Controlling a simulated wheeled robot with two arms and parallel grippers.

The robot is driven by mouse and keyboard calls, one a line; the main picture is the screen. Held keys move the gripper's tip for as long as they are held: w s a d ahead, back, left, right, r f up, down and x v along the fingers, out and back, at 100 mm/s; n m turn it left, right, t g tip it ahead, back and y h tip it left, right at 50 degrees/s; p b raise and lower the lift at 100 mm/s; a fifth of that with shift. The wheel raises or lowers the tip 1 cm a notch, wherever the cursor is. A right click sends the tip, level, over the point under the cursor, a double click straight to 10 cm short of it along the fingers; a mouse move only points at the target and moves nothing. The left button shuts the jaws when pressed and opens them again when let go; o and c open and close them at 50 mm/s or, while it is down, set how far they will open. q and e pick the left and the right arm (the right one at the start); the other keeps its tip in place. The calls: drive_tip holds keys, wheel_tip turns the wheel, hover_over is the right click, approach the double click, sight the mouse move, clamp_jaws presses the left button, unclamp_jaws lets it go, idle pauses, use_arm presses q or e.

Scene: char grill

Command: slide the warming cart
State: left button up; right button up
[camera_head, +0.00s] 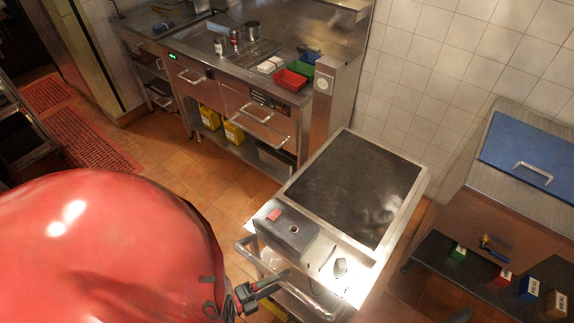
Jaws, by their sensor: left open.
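The warming cart (418,190) stands in the middle right, a steel cart with a dark flat top. A curved tubular steel handle (309,302) runs along its near left side. A control panel with a red piece and a dial sits on its near end. My left gripper (276,285) is open at the handle, with its dark fingers overlapping the bar in the picture. I cannot tell whether the bar is between the fingers or whether they touch it. My right gripper is not in view.
A steel counter (215,62) with a red tray (290,80) and bottles stands behind. A shelf unit with a blue board (525,150) and small boxes stands at the right. Tiled floor (185,170) is open left of the cart. My red arm cover fills the lower left.

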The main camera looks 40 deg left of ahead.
use_arm(q)
drive_tip(key=p+v, duration=0.4)
drive_tip(key=v, duration=1)
drive_tip(key=shift+s+r, duration=0.2)
drive_tip(key=shift+s, duration=0.1)
drive_tip(key=shift+a, duration=0.15)
